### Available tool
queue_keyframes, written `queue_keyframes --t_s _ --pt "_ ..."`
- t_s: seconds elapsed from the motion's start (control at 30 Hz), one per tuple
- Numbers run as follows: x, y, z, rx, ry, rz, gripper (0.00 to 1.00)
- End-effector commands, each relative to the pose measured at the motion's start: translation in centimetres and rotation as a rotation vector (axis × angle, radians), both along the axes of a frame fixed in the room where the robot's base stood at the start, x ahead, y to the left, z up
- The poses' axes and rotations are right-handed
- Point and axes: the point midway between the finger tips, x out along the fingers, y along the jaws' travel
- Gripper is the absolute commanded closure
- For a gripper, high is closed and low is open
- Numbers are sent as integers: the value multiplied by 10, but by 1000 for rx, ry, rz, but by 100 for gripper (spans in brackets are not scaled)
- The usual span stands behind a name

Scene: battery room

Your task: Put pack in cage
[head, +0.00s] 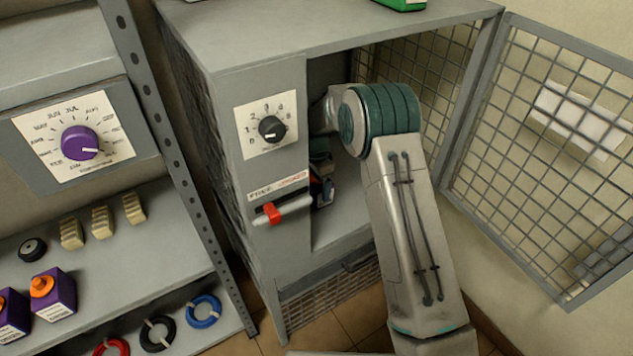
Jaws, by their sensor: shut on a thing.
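The cage (278,85) is a grey metal cabinet with mesh sides in the head view. Its mesh door (473,110) stands wide open to the right. My arm reaches in through the open front. My gripper (321,172) is inside, partly hidden behind the front panel's edge.
The front panel has a black dial (271,129) and a red slider (272,212) near FREE. A shelf (120,262) at left holds purple packs with orange caps (53,292), beige blocks (101,222) and coloured rings (202,311). A green item (402,4) lies on the cage top.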

Motion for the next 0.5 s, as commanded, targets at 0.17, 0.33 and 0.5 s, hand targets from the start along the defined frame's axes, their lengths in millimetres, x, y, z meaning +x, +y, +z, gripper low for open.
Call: queue_keyframes --t_s 0.17,0.33,0.5 --pt "1 0 -3 0 -2 0 59" --pt "0 0 -3 0 0 0 0" --pt "0 0 2 0 0 0 0"
